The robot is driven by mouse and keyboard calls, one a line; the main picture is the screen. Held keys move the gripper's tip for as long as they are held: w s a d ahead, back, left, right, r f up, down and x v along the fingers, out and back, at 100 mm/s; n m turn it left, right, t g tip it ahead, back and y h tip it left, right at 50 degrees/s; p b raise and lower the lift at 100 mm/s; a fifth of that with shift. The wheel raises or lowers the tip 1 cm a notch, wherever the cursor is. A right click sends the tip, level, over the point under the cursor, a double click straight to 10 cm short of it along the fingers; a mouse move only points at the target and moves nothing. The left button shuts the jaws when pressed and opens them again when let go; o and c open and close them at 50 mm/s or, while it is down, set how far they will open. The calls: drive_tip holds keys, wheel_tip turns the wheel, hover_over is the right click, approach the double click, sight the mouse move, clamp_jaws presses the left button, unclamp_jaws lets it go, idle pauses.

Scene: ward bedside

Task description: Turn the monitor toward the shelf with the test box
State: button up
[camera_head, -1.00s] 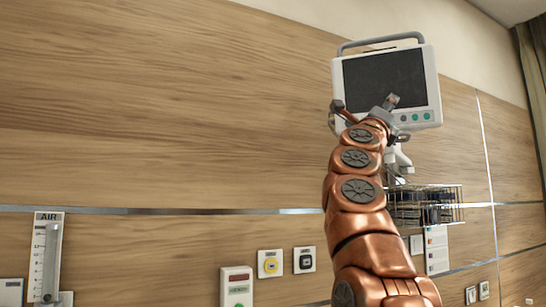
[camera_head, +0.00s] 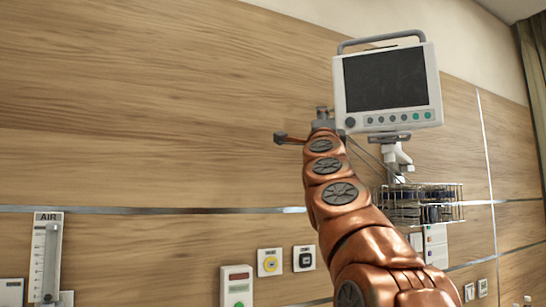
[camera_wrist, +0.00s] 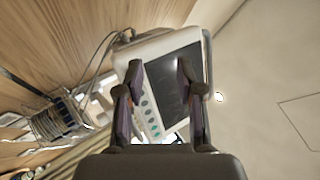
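The monitor (camera_head: 385,80), white with a dark screen, a grey top handle and a row of buttons, hangs on a wall arm (camera_head: 397,157). Its screen faces roughly toward the head camera. My gripper (camera_head: 305,130) is beside the monitor's lower left corner in the head view; contact cannot be told there. In the wrist view, the two fingers of my gripper (camera_wrist: 160,75) stand apart with nothing held between them. The monitor (camera_wrist: 165,95) shows tilted beyond and between them. I cannot make out a shelf with a test box.
A wire basket (camera_head: 423,205) with dark contents sits below the monitor; it also shows in the wrist view (camera_wrist: 55,122). Cables (camera_head: 365,158) hang near the mount. The wood-panelled wall (camera_head: 150,110) carries an AIR flowmeter (camera_head: 46,255) and sockets. The wall left of the monitor is clear.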

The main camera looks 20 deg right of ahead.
drive_tip(key=w+a+f+n+y, duration=0.6)
drive_tip(key=a+f+n+y, duration=0.2)
drive_tip(key=a+n+y, duration=0.2)
drive_tip(key=shift+a+f+t+p, duration=0.25)
drive_tip(key=shift+f+t+p, duration=0.15)
drive_tip(key=shift+p, duration=0.05)
drive_tip(key=shift+c, duration=0.2)
